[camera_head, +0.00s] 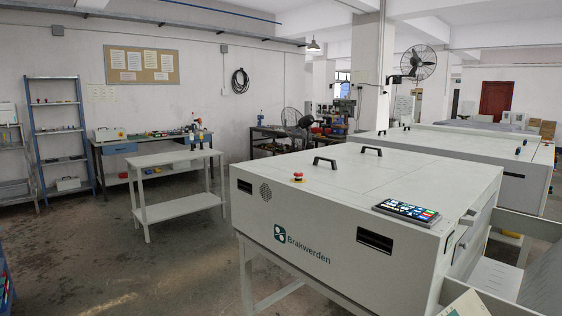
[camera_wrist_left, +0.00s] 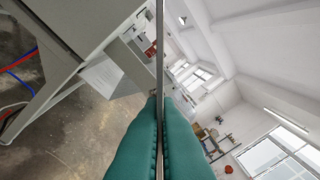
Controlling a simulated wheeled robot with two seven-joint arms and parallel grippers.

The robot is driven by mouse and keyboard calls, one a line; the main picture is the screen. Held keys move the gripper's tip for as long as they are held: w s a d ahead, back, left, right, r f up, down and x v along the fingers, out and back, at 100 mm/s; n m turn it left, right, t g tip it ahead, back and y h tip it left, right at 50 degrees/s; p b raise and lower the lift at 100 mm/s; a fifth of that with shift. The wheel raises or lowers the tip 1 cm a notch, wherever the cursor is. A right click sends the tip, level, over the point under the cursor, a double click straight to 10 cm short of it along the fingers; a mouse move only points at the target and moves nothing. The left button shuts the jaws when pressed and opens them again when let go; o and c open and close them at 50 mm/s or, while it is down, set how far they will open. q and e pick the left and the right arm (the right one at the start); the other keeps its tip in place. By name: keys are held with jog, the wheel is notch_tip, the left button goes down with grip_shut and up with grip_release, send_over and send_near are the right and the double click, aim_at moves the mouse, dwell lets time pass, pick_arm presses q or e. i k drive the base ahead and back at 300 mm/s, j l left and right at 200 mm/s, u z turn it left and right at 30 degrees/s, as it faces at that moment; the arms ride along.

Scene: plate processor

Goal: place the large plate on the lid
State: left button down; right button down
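In the left wrist view, my left gripper (camera_wrist_left: 159,135) has two teal finger pads pressed together on a thin grey plate (camera_wrist_left: 160,50). The plate is seen edge-on as a narrow strip running up the picture, so its faces and full size are hidden. In the head view, a large white machine marked Brakwerden has a flat lid (camera_head: 345,183) on top with two black handles, and nothing lies on it. Neither gripper shows in the head view. A grey sloping surface (camera_head: 545,285) is cut off at the lower right; I cannot tell whether it is the plate.
A red button (camera_head: 298,177) and a control panel (camera_head: 407,212) sit on the machine's top. A second white machine (camera_head: 475,150) stands behind. A low white table (camera_head: 175,158), a workbench and a blue shelf (camera_head: 58,130) are at left. The floor between them and the machine is clear.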

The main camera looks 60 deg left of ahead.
aim_at(288, 157)
jog(key=u, duration=1.8)
jog(key=i+j+u, duration=0.15)
jog(key=i+u, duration=0.15)
jog(key=u, duration=0.2)
jog(key=i+u, duration=0.25)
jog(key=u, duration=0.25)
jog(key=i+l+u, duration=0.1)
jog(key=i+u, duration=0.2)
jog(key=u, duration=0.2)
jog(key=i+l, duration=0.15)
jog(key=i, duration=0.55)
jog(key=i+l, duration=0.15)
jog(key=i, duration=0.5)
jog(key=i+l, duration=0.15)
jog(key=i, duration=2.55)
jog(key=i+z, duration=0.25)
jog(key=z, duration=0.2)
jog(key=i+j+z, duration=0.1)
jog(key=i+z, duration=0.15)
jog(key=z, duration=0.25)
jog(key=i+j+z, duration=0.2)
jog(key=z, duration=2.4)
